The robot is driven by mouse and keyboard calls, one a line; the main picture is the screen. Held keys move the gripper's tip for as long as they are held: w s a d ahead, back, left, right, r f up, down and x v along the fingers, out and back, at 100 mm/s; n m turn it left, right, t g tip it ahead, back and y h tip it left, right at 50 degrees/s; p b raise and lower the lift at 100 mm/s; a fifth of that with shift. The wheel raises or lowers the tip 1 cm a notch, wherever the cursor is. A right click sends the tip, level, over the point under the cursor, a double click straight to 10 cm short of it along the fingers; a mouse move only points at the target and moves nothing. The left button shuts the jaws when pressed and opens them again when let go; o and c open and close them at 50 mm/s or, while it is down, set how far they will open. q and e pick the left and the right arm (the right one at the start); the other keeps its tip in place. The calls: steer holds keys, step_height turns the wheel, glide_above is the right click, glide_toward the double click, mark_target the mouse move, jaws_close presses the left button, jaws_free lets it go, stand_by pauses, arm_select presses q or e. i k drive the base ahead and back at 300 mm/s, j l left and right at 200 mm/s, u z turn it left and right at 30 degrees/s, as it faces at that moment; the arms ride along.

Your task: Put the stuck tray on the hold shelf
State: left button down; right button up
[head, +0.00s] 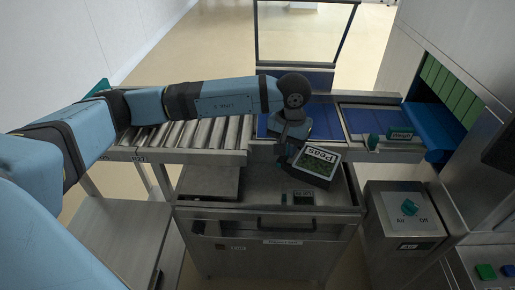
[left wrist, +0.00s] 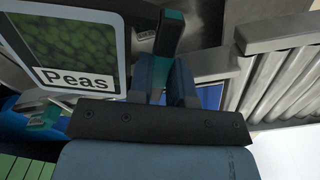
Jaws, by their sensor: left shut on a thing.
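A dark tray with a printed "Peas" film and green peas (head: 316,163) shows in the head view, tilted, over the steel cabinet top in front of the conveyor. It also shows large at the upper left of the left wrist view (left wrist: 68,45). My left gripper (head: 287,147) is shut on its left edge; the exact contact is partly hidden. In the left wrist view its fingers (left wrist: 168,60) are close together beside the tray. I cannot tell for sure which surface is the hold shelf; a flat steel plate (head: 209,181) lies left of the tray. My right gripper is out of view.
A roller conveyor (head: 195,134) runs behind on the left, and blue belts (head: 365,120) lead right to a green-curtained opening (head: 447,87). A switch box (head: 405,212) stands at right. A low steel surface (head: 112,235) at left is bare.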

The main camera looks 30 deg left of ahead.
mark_target(101, 240)
steer(key=u, duration=0.45)
steer(key=i+u, duration=0.15)
steer(key=u, duration=0.75)
steer(key=i+u, duration=0.15)
steer(key=u, duration=0.3)
